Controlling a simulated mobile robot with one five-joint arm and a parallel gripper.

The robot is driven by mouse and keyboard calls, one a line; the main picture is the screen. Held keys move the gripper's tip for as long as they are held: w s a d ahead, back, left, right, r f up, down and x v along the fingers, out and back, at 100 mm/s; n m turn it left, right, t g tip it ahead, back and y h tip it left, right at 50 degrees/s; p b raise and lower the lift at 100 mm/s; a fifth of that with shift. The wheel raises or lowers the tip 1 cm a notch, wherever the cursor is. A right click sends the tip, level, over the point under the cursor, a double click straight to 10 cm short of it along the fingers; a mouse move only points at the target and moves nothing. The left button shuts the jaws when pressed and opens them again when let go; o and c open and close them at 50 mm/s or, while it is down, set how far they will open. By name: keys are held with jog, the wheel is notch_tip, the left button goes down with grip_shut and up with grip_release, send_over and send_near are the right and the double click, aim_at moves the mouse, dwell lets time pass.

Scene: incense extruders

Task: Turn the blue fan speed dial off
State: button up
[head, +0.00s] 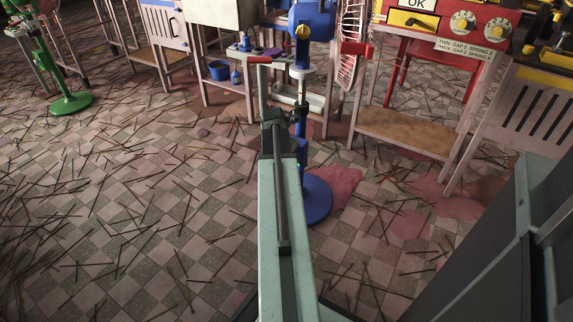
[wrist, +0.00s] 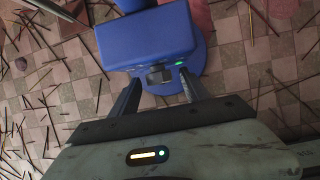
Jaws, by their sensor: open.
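The blue fan stands on a round blue base (head: 318,198), with a blue post and a blue head (head: 314,20) bearing a yellow knob (head: 302,32). In the wrist view, its blue housing (wrist: 150,32) fills the top middle. A small dark grey block-like part (wrist: 160,76), possibly the speed dial, shows at the housing's near face, beside a small green light (wrist: 180,64). My gripper (wrist: 160,84) is open, with one finger on each side of that part. I cannot tell whether either finger touches it. My arm hides part of the fan's post in the head view.
A red panel (head: 478,14) with round dials stands at the upper right above wooden tables. A green stand (head: 71,103) is at the far left. Thin sticks litter the chequered floor.

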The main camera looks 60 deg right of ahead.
jog(key=c, duration=1.2)
jog(key=shift+a, duration=0.15)
